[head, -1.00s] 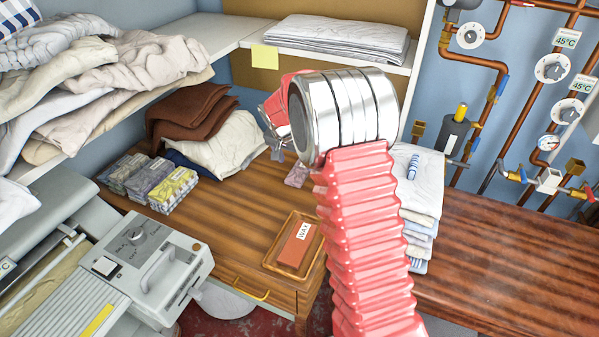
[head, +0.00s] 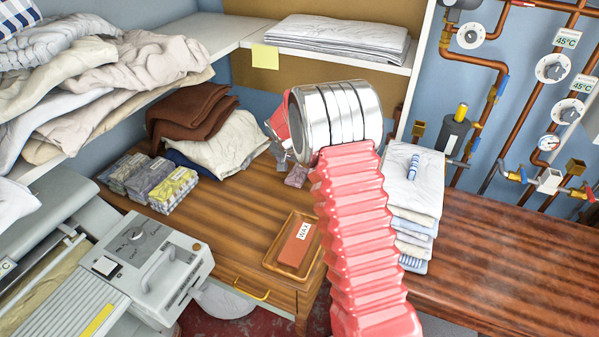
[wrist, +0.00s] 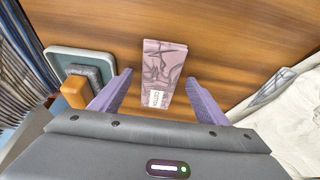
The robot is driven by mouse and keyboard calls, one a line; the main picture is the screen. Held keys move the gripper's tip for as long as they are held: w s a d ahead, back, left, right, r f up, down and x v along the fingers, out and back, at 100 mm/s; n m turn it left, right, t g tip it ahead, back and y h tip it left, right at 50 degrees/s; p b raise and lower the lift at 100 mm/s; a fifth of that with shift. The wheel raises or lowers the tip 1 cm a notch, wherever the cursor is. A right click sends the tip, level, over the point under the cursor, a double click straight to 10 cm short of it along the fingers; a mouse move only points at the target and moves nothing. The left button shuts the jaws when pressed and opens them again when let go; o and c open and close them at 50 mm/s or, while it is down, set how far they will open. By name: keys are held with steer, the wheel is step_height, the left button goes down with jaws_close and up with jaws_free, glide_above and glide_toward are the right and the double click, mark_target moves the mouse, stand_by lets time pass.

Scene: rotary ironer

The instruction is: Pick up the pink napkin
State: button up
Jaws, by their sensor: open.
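The pink napkin (wrist: 166,62) is a folded, dark-patterned rectangle with a small white label, lying on the brown wooden tabletop. It also shows in the head view (head: 297,175), partly hidden by my arm. My gripper (wrist: 160,84) is open, its two purple fingers apart. In the wrist view the napkin's labelled end appears between the fingers, with a gap on each side. I cannot tell how high the fingers are above the table. In the head view my silver wrist and red sleeve hide most of the gripper.
A cream cloth (head: 228,142) and brown cloths (head: 190,118) lie left of the napkin. Folded patterned napkins (head: 172,190) sit further left. A wax tray (head: 268,262) is nearer. A stack of white linen (head: 420,190) stands right. A shelf (head: 385,66) hangs above at the back.

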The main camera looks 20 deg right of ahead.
mark_target(298, 174)
steer(key=shift+f, duration=0.2)
steer(key=shift+c, duration=0.6)
steer(key=c, duration=1)
steer(key=shift+r, duration=0.15)
step_height(298, 174, up, 10)
steer(key=shift+d, duration=0.1)
stand_by(0.3)
